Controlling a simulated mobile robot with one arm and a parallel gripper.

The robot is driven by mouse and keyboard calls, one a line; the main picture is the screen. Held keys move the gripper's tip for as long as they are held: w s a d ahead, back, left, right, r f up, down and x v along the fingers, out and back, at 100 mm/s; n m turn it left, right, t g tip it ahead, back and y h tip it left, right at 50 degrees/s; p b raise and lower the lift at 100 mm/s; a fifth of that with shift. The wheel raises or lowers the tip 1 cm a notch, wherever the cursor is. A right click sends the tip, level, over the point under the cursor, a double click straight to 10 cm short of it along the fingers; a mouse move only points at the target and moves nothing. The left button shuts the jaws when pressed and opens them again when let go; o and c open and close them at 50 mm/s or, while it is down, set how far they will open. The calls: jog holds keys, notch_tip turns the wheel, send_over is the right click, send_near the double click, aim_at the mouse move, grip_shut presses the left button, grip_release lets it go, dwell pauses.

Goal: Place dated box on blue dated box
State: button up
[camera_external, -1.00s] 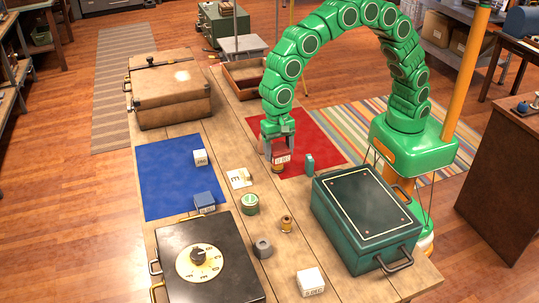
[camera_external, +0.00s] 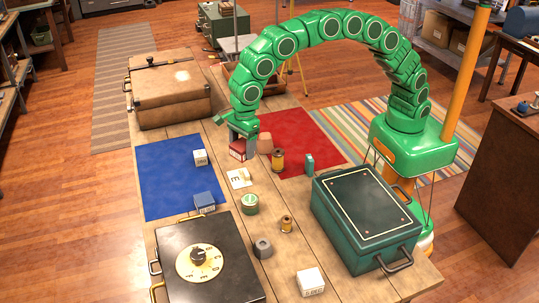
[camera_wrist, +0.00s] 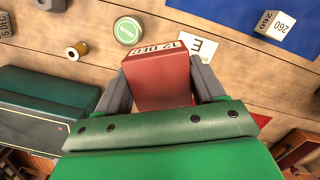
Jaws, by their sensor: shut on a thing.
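My gripper (camera_external: 242,141) is shut on a red box (camera_external: 238,150). In the wrist view the red box (camera_wrist: 158,80) sits between the two grey fingers, with "12 DEC" on a pale label. It is held above the table between the red mat and the blue mat. A blue box (camera_external: 204,200) with a pale label stands at the lower right of the blue mat (camera_external: 165,175); its text is too small to read. Another white box (camera_external: 310,282) stands at the table's front.
A black case (camera_external: 205,265) is front left, a green case (camera_external: 366,215) right, a brown case (camera_external: 168,92) back left.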

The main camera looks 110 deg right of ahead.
jog(key=shift+w+d+m, duration=0.15)
jog(key=shift+w+m, duration=0.15)
jog(key=shift+w, duration=0.3)
jog(key=shift+w+a+f, duration=0.5)
jog(key=shift+w+f, duration=1.45)
jog(key=shift+w, duration=2.15)
send_near(204, 199)
jog(key=shift+s+f, duration=0.35)
jog(key=shift+f, duration=0.15)
jog(key=shift+w+f, duration=0.2)
jog(key=shift+w, duration=0.2)
jog(key=shift+w+a+f, duration=0.1)
jog(key=shift+w+f, duration=0.15)
jog(key=shift+f, duration=0.15)
jog(key=shift+w+f, duration=0.1)
jog(key=shift+w+a+f, duration=0.1)
jog(key=shift+f, duration=0.1)
